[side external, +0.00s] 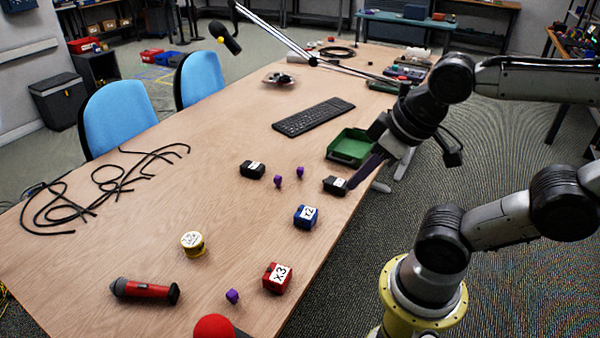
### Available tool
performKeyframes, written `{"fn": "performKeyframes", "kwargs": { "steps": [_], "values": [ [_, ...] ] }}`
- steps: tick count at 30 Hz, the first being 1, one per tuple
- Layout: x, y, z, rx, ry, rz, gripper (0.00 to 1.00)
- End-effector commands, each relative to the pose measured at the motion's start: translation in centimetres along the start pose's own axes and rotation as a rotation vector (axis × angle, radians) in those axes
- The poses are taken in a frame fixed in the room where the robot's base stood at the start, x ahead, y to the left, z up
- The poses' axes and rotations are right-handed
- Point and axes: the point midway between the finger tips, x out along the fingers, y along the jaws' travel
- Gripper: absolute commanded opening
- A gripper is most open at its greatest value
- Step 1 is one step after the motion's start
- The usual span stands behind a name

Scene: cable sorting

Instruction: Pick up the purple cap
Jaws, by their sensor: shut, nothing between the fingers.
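Three small purple caps are on the wooden table. One purple cap (300,172) and another (278,181) lie close together mid-table, between two black blocks. A third purple cap (232,296) lies nearer the camera, left of the red block. My gripper (352,185) is shut and empty. It points down-left near the table's right edge, beside the right-hand black block (333,186). It is to the right of the two mid-table caps and apart from them. I cannot tell whether its tips touch the black block.
A second black block (252,170), a blue block (306,216), a red block (278,278) and a yellow round container (192,244) stand around the caps. A green bin (352,147) and a keyboard (313,117) lie behind. Black cables (105,185) lie left. The centre-left table is clear.

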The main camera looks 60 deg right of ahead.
Motion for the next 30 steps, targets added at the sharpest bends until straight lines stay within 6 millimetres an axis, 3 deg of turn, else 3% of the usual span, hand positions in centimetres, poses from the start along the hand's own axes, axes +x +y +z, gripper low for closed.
{"fn": "performKeyframes", "kwargs": {
  "steps": [2, 12, 23, 27, 30],
  "values": [
    [0.0, 0.0, 0.0, 0.000, 0.000, 0.000, 0.04],
    [0.0, 0.0, 0.0, 0.000, 0.000, 0.000, 0.65],
    [0.0, 0.0, 0.0, 0.033, 0.000, 0.000, 0.65],
    [-0.1, 0.0, -0.4, 0.216, 0.016, -0.002, 0.65],
    [-0.8, 0.0, -2.1, 0.434, 0.054, -0.012, 0.65]
  ]
}}
